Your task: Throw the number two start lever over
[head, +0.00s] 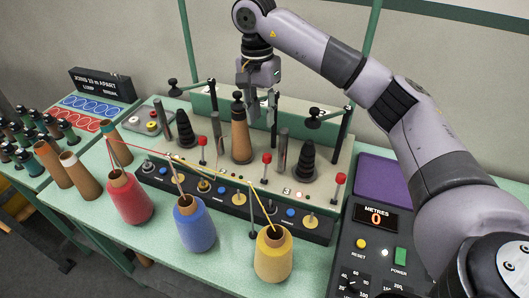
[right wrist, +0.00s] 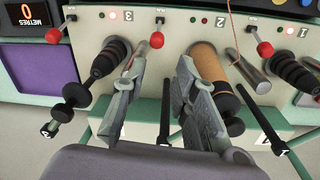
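The number two start lever, a thin stem with a red knob (head: 266,158), is the middle of the red-knobbed levers on the pale machine panel. It also shows in the upside-down right wrist view (right wrist: 156,40), between the labels 2 and 3. Its stem looks roughly upright, like its neighbours'. My right gripper (head: 262,112) hangs behind and above it, fingers apart and empty, beside the brown cone (head: 240,138). In the right wrist view the gripper (right wrist: 163,68) has its fingertips short of the knob, with clear space between. My left gripper is out of view.
Other red-knobbed levers stand left (head: 202,141) and right (head: 340,178). Black stepped cones (head: 307,165) and metal posts (head: 283,150) crowd the panel. Red (head: 127,198), blue (head: 194,224) and yellow (head: 273,256) yarn cones stand in front. A METRES display (head: 376,218) reads 0.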

